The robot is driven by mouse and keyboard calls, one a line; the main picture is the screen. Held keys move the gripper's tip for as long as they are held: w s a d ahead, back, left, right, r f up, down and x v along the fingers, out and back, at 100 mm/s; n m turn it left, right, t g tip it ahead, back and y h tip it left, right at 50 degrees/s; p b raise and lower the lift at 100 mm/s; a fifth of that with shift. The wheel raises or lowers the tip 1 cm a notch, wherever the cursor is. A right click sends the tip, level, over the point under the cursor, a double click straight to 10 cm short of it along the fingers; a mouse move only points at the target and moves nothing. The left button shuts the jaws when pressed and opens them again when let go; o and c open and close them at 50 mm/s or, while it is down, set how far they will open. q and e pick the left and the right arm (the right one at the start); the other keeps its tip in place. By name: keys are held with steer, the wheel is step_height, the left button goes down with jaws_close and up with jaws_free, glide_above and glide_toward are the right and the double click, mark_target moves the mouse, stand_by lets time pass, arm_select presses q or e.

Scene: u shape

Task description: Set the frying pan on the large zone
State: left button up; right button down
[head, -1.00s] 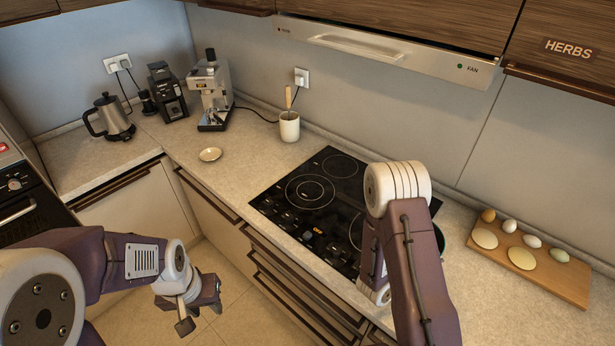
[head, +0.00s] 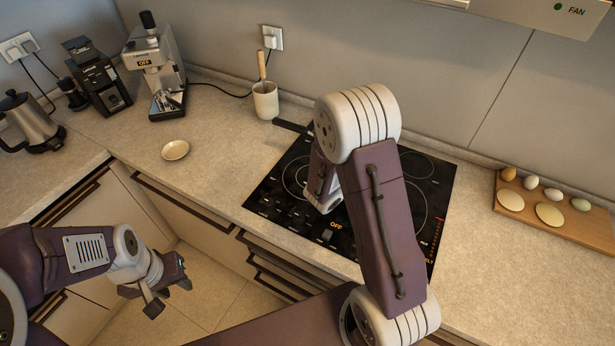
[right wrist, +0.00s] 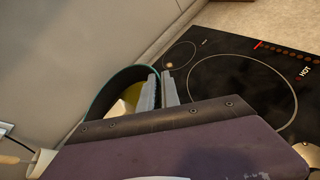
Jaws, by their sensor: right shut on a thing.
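The frying pan (right wrist: 98,107) shows in the right wrist view as a dark curved wall with a teal rim and something yellow inside. My right gripper (right wrist: 161,80) is shut on its near edge. In the head view the right arm hides this gripper and most of the pan; a dark handle-like bar (head: 292,127) sticks out left of the arm, behind the cooktop. The black cooktop (head: 262,195) has several ringed zones. A large ring (head: 405,208) lies right of the arm, near red marks. My left gripper (head: 168,290) is open and empty, in front of the counter.
A utensil crock (head: 265,101) stands close behind the cooktop's left corner, near the handle. A small dish (head: 175,150), a coffee machine (head: 155,75) and a kettle (head: 32,122) are to the left. A board with eggs (head: 560,225) lies right. HOT shows on the cooktop in the wrist view.

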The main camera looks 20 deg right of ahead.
steer(key=w+a+f, duration=0.2)
steer(key=a, duration=0.1)
steer(key=w+a+f+p, duration=0.1)
steer(key=w+a+f, duration=0.1)
steer(key=a, duration=0.1)
steer(key=w+a+f+p, duration=0.1)
steer(key=w+a+f, duration=0.1)
steer(key=a+f, duration=0.1)
steer(key=shift+a, duration=0.45)
step_height(320, 180, down, 3)
steer(key=shift+s+f+p, duration=0.1)
steer(key=shift+f+p, duration=0.05)
steer(key=shift+p, duration=0.4)
steer(key=shift+f, duration=0.4)
steer(key=c, duration=1.6)
jaws_free()
